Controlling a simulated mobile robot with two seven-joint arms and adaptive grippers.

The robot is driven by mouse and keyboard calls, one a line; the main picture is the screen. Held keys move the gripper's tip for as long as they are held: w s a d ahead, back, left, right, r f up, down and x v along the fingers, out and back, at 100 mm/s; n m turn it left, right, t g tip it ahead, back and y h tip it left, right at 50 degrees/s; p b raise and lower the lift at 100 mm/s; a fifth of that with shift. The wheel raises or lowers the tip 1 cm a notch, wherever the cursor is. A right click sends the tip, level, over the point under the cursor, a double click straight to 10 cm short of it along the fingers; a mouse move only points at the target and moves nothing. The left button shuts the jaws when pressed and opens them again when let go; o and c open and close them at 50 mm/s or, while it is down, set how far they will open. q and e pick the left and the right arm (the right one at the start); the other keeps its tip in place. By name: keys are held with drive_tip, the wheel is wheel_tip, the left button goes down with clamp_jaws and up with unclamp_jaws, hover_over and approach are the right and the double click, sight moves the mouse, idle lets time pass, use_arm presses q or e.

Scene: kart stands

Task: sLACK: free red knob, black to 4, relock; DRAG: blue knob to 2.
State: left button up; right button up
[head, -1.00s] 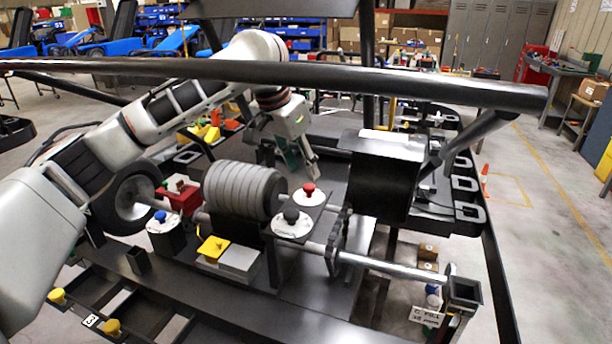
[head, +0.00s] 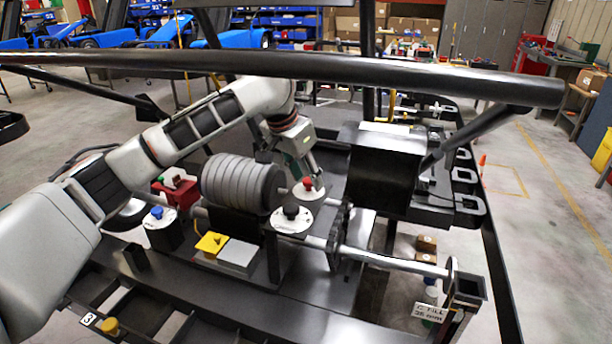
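The red knob (head: 308,184) stands on a white dial at the right of the ribbed grey cylinder. The black knob (head: 291,210) stands on a second white dial just in front of it. The blue knob (head: 157,212) is on a white dial at the left, on a dark post. My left gripper (head: 306,178) reaches down from behind to the red knob, with its fingertips at or just behind it. I cannot tell whether the fingers touch or grip the knob. The dial numbers are too small to read. My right gripper is not in view.
A dark bar (head: 300,66) crosses the view above the dials. A black box (head: 385,175) stands right of the red knob. A steel shaft (head: 395,262) runs to the lower right. A yellow block (head: 211,243) sits in front of the grey cylinder.

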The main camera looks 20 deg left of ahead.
use_arm(q)
clamp_jaws()
drive_tip(key=shift+a+m, duration=0.1)
drive_tip(key=shift+m, duration=0.4)
drive_tip(key=m+g+h, duration=0.1)
drive_tip(key=m, duration=0.1)
drive_tip(key=shift+w+m, duration=0.1)
drive_tip(key=shift+m, duration=0.3)
drive_tip(key=m, duration=0.1)
drive_tip(key=m+g+h, duration=0.1)
drive_tip(key=m, duration=0.1)
drive_tip(key=shift+w+a+m, duration=0.15)
drive_tip(key=shift+m, duration=0.15)
drive_tip(key=m+g, duration=0.1)
drive_tip(key=m, duration=0.3)
drive_tip(key=shift+w+m+g+h, duration=0.15)
drive_tip(key=shift+m+g+h, duration=0.15)
drive_tip(key=shift+g, duration=0.1)
drive_tip(key=shift+w+m+g, duration=0.15)
drive_tip(key=shift+m+g, duration=0.55)
drive_tip(key=shift+m, duration=1.2)
